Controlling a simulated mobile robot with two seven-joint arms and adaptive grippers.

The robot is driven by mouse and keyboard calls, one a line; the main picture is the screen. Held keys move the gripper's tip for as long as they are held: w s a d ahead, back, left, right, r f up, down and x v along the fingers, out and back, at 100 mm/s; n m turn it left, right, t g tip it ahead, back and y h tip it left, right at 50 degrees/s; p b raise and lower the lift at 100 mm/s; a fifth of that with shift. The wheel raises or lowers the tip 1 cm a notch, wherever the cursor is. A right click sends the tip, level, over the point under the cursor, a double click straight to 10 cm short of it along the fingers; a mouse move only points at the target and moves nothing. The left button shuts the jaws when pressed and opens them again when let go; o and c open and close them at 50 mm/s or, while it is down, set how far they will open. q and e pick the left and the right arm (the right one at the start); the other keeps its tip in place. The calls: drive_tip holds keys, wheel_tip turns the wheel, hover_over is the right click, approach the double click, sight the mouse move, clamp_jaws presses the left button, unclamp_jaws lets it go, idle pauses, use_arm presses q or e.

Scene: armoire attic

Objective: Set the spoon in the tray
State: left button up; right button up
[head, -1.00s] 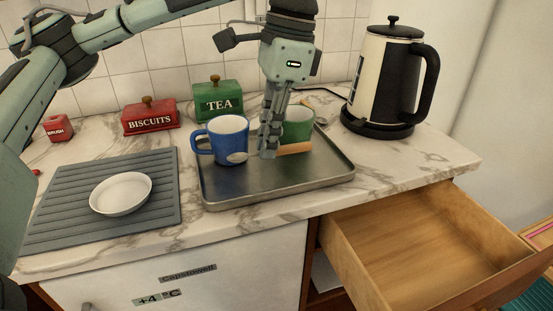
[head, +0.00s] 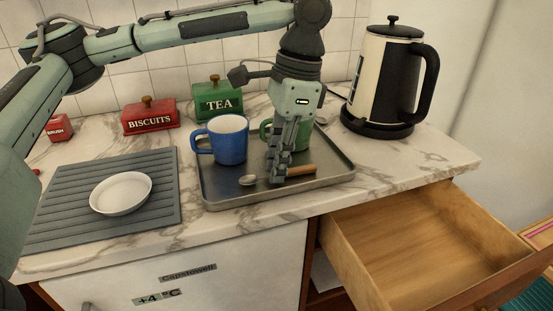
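The spoon (head: 301,170) has a wooden handle and a metal bowl. It lies low over the front part of the metal tray (head: 225,199), its bowl to the left and its handle to the right. My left gripper (head: 278,180) points down at the middle of the spoon, its fingers around the handle's left end. The fingers look closed on it. I cannot tell whether the spoon touches the tray floor. A blue mug (head: 229,139) stands in the tray to the left. A green mug (head: 266,131) is partly hidden behind my gripper. My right gripper is not in view.
A kettle (head: 384,80) stands right of the tray. Red (head: 150,118) and green (head: 217,102) tins stand behind. A white bowl (head: 121,193) sits on a grey mat (head: 60,228) at left. An open, empty drawer (head: 420,250) juts out below the counter at right.

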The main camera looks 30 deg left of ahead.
sight(289, 170)
use_arm(q)
drive_tip(key=shift+o, duration=0.9)
drive_tip(key=shift+r, duration=0.2)
wheel_tip(289, 170, up, 12)
drive_tip(key=w+d, duration=0.1)
drive_tip(key=shift+w+d+f, duration=0.15)
drive_tip(key=shift+w+d, duration=0.15)
idle(0.6)
